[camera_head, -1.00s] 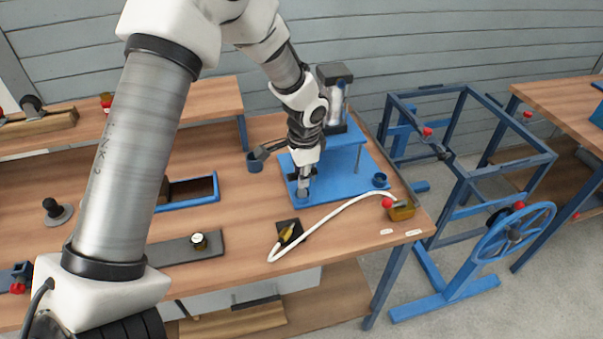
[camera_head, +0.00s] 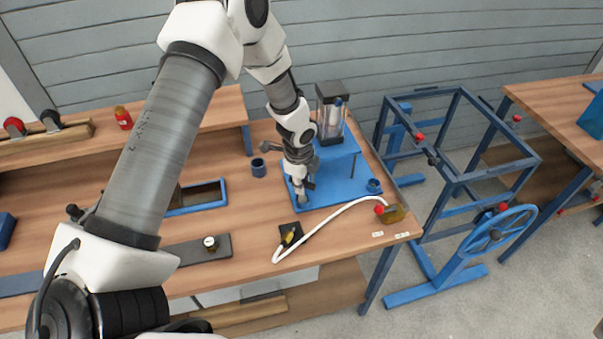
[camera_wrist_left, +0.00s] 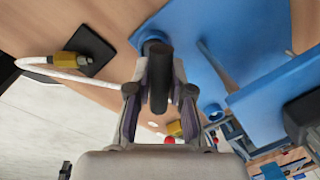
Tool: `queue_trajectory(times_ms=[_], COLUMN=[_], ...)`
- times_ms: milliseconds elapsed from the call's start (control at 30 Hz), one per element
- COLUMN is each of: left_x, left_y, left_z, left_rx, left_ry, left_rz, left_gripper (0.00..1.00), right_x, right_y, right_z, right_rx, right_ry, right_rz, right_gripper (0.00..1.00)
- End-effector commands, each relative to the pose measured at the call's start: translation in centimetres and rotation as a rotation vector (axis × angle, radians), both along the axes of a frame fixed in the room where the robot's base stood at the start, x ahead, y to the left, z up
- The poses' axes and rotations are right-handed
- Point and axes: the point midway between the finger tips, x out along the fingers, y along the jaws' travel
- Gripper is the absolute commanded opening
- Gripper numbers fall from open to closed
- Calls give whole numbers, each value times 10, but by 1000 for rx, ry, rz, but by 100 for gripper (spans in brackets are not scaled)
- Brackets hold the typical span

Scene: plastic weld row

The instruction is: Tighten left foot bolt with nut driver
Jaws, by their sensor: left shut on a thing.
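My left gripper (camera_head: 302,188) is at the front left corner of the blue base plate (camera_head: 340,190) of a machine. In the left wrist view its two fingers (camera_wrist_left: 158,98) are closed on a dark cylindrical handle, seen nearly end on, which looks like the nut driver (camera_wrist_left: 158,75). A blue round socket (camera_wrist_left: 152,37) on the plate shows just beyond the handle. The driver's tip and the left foot bolt are hidden, so I cannot tell whether they touch. My right gripper is in neither view.
A blue cup (camera_head: 258,167) and a blue tray (camera_head: 222,194) stand left of the plate. A blue frame with a handwheel (camera_head: 495,232) stands right of the bench.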

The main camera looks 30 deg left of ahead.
Motion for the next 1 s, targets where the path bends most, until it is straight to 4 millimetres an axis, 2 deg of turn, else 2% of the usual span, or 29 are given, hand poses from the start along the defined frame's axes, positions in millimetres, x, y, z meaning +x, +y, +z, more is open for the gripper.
queue_trajectory(times_ms=[33,100,200,267,400,1000], left_x=[0,0,0,1,2,1], left_y=[0,0,0,0,0,0], left_z=[7,7,3,-4,-4,32], left_rx=[0,-1,-2,-1,-1,0], left_ry=[0,0,-1,-4,-3,-1], left_rz=[-34,-102,-227,-314,-474,-468], left_gripper=[0,0,0,0,0,0], right_x=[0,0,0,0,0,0], right_y=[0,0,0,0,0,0], right_z=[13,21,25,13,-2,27], right_rx=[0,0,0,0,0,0], right_ry=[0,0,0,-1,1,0], right_rz=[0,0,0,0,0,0], right_gripper=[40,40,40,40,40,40])
